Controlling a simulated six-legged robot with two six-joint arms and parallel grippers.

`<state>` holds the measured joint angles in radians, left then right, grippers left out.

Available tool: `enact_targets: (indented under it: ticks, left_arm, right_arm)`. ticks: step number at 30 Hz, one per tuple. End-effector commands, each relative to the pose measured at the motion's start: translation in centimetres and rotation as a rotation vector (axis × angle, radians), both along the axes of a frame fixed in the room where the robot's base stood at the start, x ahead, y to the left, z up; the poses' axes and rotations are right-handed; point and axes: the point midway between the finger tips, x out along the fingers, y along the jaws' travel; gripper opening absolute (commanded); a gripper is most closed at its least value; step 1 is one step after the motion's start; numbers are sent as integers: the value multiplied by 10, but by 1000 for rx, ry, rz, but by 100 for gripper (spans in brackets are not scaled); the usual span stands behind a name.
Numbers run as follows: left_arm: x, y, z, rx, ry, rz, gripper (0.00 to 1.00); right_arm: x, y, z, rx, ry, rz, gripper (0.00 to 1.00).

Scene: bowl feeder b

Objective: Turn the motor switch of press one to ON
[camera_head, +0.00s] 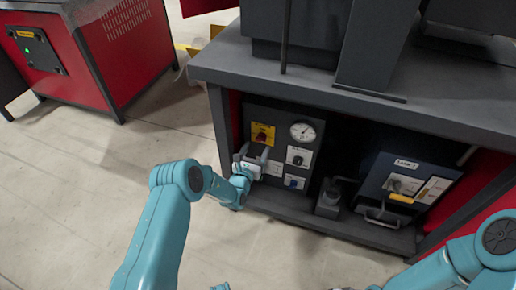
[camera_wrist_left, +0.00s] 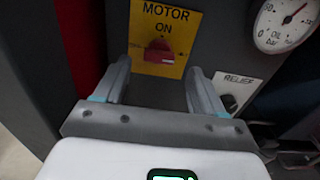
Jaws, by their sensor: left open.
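The motor switch (camera_head: 262,134) is a red knob on a yellow plate, at the upper left of the press's dark control panel in the head view. In the left wrist view the red knob (camera_wrist_left: 159,52) sits below the words MOTOR and ON; I cannot tell which way it is set. My left gripper (camera_head: 256,153) is open just in front of and below the switch. In the left wrist view its fingers (camera_wrist_left: 159,66) point at the plate, one on each side of the knob, with nothing between them. My right gripper is out of view; only that arm shows at lower right.
An oil gauge (camera_head: 303,131) and a relief knob (camera_head: 298,157) are right of the switch. The press table (camera_head: 330,94) overhangs the panel. A dark blue box (camera_head: 408,187) stands further right. A red cabinet (camera_head: 100,60) is at the far left, with clear floor between.

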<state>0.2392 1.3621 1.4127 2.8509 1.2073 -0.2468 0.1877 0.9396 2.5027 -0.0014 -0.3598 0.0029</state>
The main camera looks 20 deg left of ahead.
Motion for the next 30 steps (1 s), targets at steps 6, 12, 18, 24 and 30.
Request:
enact_targets:
  ticks: [6, 12, 18, 24, 30]
  left_arm:
    - [30, 0, -2, 1, -1, -1, 70]
    - [36, 2, 0, -1, 1, -1, 70]
    - [36, 2, 0, 0, 1, 0, 60]
    - [36, 2, 0, 0, 1, -1, 14]
    - [36, 2, 0, -13, 1, -1, 14]
  right_arm:
    - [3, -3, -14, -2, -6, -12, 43]
    - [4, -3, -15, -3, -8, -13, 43]
    - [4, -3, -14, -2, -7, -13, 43]
    - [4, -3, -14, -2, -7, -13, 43]
    - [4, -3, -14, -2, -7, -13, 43]
